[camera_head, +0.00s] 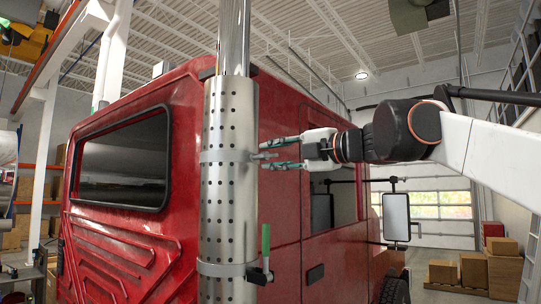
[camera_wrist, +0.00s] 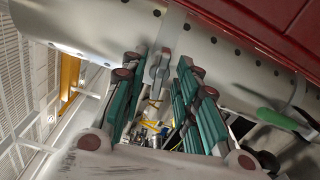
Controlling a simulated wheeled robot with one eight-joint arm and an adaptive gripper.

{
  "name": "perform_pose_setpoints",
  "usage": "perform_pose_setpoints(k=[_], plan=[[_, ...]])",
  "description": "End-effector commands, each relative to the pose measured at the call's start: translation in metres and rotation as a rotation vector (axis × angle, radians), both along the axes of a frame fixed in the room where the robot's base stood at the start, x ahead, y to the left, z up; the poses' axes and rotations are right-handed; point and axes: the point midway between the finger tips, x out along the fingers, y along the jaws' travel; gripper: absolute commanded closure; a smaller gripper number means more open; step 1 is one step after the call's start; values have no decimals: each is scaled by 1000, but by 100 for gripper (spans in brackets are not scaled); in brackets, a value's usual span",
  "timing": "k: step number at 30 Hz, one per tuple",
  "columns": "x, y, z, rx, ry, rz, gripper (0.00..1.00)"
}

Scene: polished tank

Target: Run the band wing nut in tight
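The perforated metal stack shield (camera_head: 228,215) stands upright behind the red cab, with an upper band (camera_head: 222,156) around it. The grey band wing nut (camera_wrist: 158,68) projects from the end of that band in the wrist view; in the head view it is a small grey piece by my fingertips. My gripper (camera_head: 268,155) reaches in from the right at the upper band's height. In the wrist view, its green-padded fingers (camera_wrist: 160,75) are apart, one on each side of the wing nut, with visible gaps. The nut's thread is too small to make out.
A lower band (camera_head: 222,269) carries a clamp with a green lever (camera_head: 266,247), seen also at the right of the wrist view (camera_wrist: 280,119). The red cab wall (camera_head: 285,210) is close beside the stack. A mirror (camera_head: 396,217) stands farther right.

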Motion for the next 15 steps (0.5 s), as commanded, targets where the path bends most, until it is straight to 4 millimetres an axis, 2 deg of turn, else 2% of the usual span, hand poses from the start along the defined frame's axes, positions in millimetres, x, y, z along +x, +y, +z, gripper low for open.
perform_pose_setpoints(k=[15], plan=[[-28, -36, 0, 0, 0, -1, 72]])
